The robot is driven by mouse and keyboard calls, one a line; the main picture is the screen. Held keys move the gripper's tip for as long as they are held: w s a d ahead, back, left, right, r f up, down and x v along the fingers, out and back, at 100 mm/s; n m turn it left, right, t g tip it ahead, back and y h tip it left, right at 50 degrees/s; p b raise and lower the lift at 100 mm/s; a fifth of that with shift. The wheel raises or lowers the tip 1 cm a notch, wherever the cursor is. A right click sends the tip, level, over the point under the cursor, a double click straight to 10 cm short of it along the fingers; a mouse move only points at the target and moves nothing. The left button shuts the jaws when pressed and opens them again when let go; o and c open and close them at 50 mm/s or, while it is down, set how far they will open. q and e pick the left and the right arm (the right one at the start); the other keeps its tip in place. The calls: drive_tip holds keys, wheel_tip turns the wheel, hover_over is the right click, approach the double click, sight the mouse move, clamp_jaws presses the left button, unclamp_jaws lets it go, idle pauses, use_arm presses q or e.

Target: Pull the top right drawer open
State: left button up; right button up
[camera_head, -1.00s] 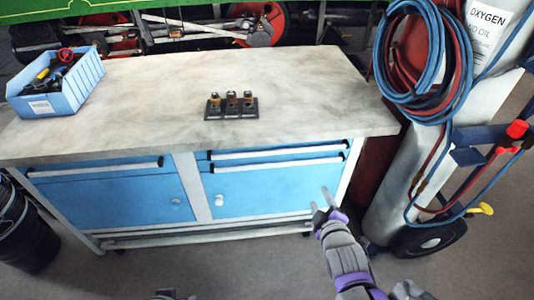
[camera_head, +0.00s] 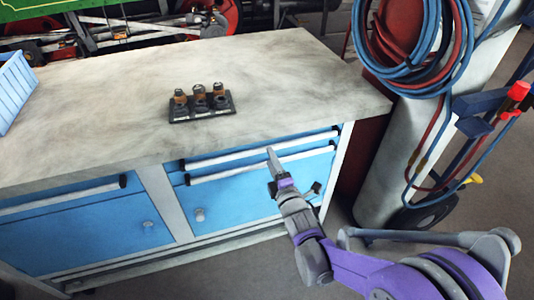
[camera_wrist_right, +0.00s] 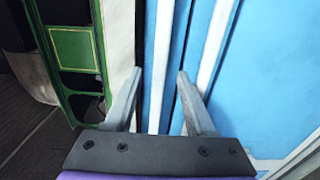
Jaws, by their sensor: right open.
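The top right drawer is a narrow blue front with a long white bar handle (camera_head: 225,157), just under the worktop of the workbench; it looks shut. A second drawer handle (camera_head: 225,174) runs close below it. My right gripper (camera_head: 273,157) is in front of these drawers, one finger partly hiding the handles. In the right wrist view the open fingers (camera_wrist_right: 159,72) lie either side of the top handle (camera_wrist_right: 160,60), with nothing gripped. I cannot tell whether the fingertips reach around the bar or touch it. My left gripper is not in view.
The grey worktop (camera_head: 270,80) overhangs just above the drawers. A black block with three fittings (camera_head: 201,103) stands on it, with a blue bin (camera_head: 12,90) at the left. A gas cylinder (camera_head: 392,165) with coiled hoses (camera_head: 410,80) stands right of the bench.

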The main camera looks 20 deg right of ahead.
drive_tip(key=shift+w, duration=1.95)
clamp_jaws()
